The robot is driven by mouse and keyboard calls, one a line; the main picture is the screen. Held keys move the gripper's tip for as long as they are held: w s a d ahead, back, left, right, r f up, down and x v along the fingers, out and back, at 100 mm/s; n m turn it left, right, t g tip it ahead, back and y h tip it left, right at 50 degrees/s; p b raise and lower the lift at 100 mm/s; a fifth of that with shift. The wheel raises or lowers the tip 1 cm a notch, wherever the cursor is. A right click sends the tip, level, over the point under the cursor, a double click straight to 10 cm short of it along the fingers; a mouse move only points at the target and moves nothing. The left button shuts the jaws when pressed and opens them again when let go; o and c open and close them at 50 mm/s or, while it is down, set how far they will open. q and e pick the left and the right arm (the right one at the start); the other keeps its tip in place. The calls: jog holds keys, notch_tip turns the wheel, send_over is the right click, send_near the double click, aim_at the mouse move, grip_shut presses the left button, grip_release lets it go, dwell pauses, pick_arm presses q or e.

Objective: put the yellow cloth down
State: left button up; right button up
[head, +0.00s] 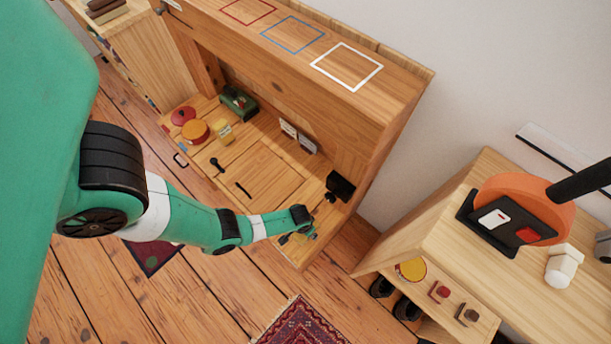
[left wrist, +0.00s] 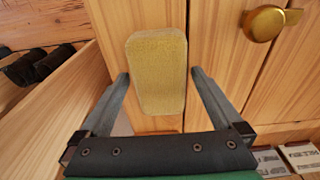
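The yellow cloth (left wrist: 157,70) shows in the left wrist view as a folded, upright-looking pad against pale wood. It lies between the two dark fingers of my left gripper (left wrist: 160,77), with a narrow gap visible on each side, so the fingers look open around it. In the head view my left gripper (head: 302,234) is at the near right end of the wooden cabinet (head: 400,95). There the cloth is small and mostly hidden by the gripper. My right gripper is in neither view.
A brass knob (left wrist: 264,23) is right of the cloth. The wooden surface holds a green box (head: 238,101), an orange round tin (head: 195,131) and a black block (head: 340,186). A wooden shelf unit (head: 450,235) stands at right. A patterned rug (head: 302,325) lies on the floor.

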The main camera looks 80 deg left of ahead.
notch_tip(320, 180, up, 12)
jog(key=p, duration=1.2)
